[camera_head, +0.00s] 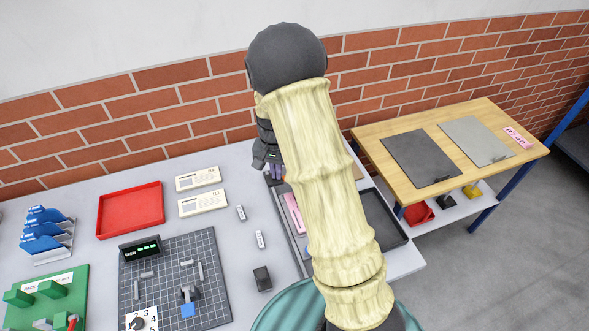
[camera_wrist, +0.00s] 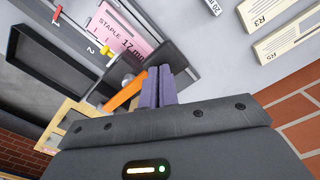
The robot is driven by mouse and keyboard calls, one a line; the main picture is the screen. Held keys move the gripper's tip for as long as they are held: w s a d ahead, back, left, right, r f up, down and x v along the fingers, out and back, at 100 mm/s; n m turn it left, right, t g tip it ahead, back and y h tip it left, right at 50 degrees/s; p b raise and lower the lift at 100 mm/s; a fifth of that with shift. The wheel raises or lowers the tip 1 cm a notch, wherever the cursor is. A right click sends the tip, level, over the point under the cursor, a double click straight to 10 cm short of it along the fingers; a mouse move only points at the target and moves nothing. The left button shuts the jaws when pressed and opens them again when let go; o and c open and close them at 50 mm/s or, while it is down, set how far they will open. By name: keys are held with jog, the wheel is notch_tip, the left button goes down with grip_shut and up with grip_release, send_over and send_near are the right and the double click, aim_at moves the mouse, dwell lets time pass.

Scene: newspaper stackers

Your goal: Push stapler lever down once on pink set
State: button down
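A pink set of sheets printed "STAPLE 17 mm" (camera_wrist: 122,36) lies at the upper middle of the wrist view. It shows as a narrow pink strip (camera_head: 294,213) left of my arm in the head view. A dark stapler-like body (camera_wrist: 150,58) sits at its edge, with an orange lever (camera_wrist: 124,93) running beside my fingers. My gripper (camera_wrist: 161,86) has its two purple-grey fingers together, with nothing seen between them. Its tip is close to the lever; I cannot tell whether they touch. In the head view my gripper (camera_head: 276,170) is at the stapling station, which my arm mostly hides.
A dark tray (camera_head: 384,222) lies right of my arm. A red tray (camera_head: 131,209), labelled cards (camera_head: 203,201) and a gridded mat (camera_head: 212,270) with tools are to the left. A brick wall (camera_head: 180,120) stands behind. A wooden table (camera_head: 372,133) is at right.

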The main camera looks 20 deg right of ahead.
notch_tip(320, 180, up, 10)
jog(key=p, duration=0.7)
dwell(0.5)
dwell(0.8)
jog(key=s+n+t+b, duration=0.2)
jog(key=s+n+b, duration=0.4)
jog(key=s, duration=1.2)
jog(key=shift+s+r+t+b, duration=0.15)
jog(key=shift+t+b, duration=0.15)
jog(key=shift+b, duration=0.65)
